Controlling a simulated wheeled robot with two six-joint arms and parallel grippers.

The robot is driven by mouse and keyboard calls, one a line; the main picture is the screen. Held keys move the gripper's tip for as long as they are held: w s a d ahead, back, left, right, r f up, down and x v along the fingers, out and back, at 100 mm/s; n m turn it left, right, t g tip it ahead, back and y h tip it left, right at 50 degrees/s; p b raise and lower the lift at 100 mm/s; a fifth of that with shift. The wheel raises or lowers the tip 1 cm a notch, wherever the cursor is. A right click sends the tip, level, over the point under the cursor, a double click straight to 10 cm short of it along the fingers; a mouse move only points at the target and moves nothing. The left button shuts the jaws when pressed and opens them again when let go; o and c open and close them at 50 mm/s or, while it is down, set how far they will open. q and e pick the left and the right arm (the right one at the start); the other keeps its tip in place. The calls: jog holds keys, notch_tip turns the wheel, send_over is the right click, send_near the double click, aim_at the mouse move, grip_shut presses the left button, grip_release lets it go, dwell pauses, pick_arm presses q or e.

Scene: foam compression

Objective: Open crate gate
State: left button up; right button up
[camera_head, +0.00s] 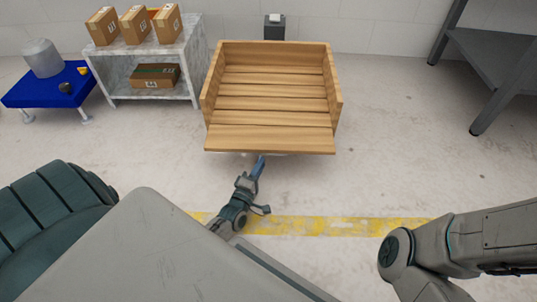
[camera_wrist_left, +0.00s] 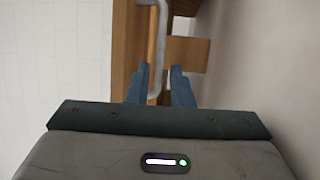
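The wooden crate (camera_head: 272,82) stands on the floor ahead, with slatted boards inside and low side walls. Its front gate board (camera_head: 270,138) faces me and appears tilted outward; its exact angle is unclear. My left gripper (camera_head: 260,165) is just below the gate's front edge, with blue fingers pointing at it. In the left wrist view, the fingers (camera_wrist_left: 160,82) are apart, and the end of a pale handle bar (camera_wrist_left: 160,40) on the wood lies between them. A gap shows beside the bar. My right gripper is out of view.
A marble-look shelf (camera_head: 150,65) with several cardboard boxes stands left of the crate. A blue low table (camera_head: 45,90) with a grey container is farther left. A dark metal rack (camera_head: 490,60) stands at right. The floor either side of the crate is clear.

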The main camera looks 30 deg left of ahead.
aim_at(270, 144)
pick_arm(q)
jog(key=b+x, duration=0.3)
jog(key=x, duration=0.3)
jog(key=shift+w+a, duration=0.1)
jog(key=shift+w, duration=0.2)
jog(key=shift+w+r, duration=0.15)
jog(key=shift+w, duration=0.25)
jog(key=shift+c, duration=0.4)
grip_shut()
